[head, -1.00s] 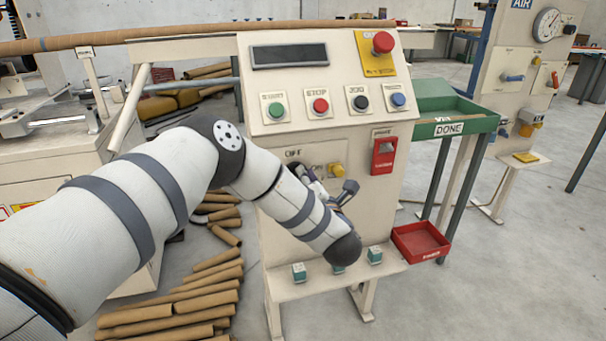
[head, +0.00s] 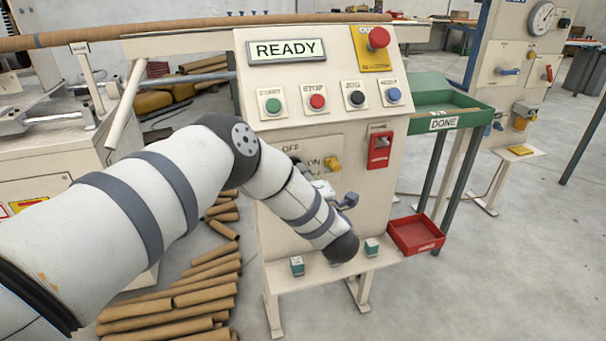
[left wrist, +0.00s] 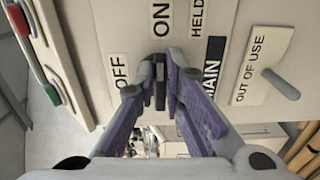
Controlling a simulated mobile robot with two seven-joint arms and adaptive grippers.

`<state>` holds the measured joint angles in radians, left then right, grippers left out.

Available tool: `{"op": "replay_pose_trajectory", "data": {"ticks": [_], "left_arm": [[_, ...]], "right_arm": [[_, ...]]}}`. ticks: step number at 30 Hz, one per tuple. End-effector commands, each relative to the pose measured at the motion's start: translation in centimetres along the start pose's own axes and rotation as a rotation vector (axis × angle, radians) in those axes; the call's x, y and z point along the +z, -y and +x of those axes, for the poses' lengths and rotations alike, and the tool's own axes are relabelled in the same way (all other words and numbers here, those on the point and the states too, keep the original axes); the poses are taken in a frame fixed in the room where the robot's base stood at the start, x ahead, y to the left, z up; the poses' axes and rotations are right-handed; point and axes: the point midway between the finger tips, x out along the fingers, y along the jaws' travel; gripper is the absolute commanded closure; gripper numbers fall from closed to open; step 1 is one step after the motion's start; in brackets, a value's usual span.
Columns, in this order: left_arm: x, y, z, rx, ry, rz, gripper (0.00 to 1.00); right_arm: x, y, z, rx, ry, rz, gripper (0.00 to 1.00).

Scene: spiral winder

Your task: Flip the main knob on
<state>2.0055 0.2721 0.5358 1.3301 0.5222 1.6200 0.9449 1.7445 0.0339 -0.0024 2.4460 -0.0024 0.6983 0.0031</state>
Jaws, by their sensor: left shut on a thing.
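The main knob (left wrist: 160,86) is a dark bar on the beige panel, seen in the left wrist view. It lies lengthwise towards the ON label (left wrist: 160,18), and the OFF label (left wrist: 119,70) is to its side. My left gripper (left wrist: 157,76) has its two purple-grey fingers closed on either side of the knob. In the head view my left arm hides the knob and most of the gripper; the OFF label (head: 290,149) and ON label (head: 313,163) show just past it. The display (head: 287,50) is lit and reads READY. My right gripper is in neither view.
Start, stop, jog and reset buttons (head: 317,101) sit above the knob, with a red emergency button (head: 379,38) at the top. A yellow knob (head: 332,163) and an out-of-use lever (left wrist: 280,85) are close to the gripper. A red box (head: 369,147) is further right.

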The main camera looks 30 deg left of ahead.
Motion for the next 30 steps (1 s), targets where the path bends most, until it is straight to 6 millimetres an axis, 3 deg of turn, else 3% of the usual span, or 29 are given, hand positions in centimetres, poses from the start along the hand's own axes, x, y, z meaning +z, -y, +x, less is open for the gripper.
{"op": "replay_pose_trajectory", "data": {"ticks": [13,14,16,25,30], "left_arm": [[-0.2,0.3,-0.1,-0.005,-0.003,0.014,1.00],[-0.2,0.3,-0.1,-0.005,-0.003,0.014,0.83],[-0.1,0.3,-0.1,-0.004,-0.002,0.013,0.70],[-0.1,0.1,-0.2,-0.002,0.000,0.009,0.70],[0.0,0.1,-3.3,-0.004,0.003,0.011,0.70]], "right_arm": [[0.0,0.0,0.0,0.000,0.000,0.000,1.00],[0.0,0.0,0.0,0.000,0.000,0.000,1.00],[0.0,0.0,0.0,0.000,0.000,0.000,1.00],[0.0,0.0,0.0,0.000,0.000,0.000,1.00],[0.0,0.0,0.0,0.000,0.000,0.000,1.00]]}}
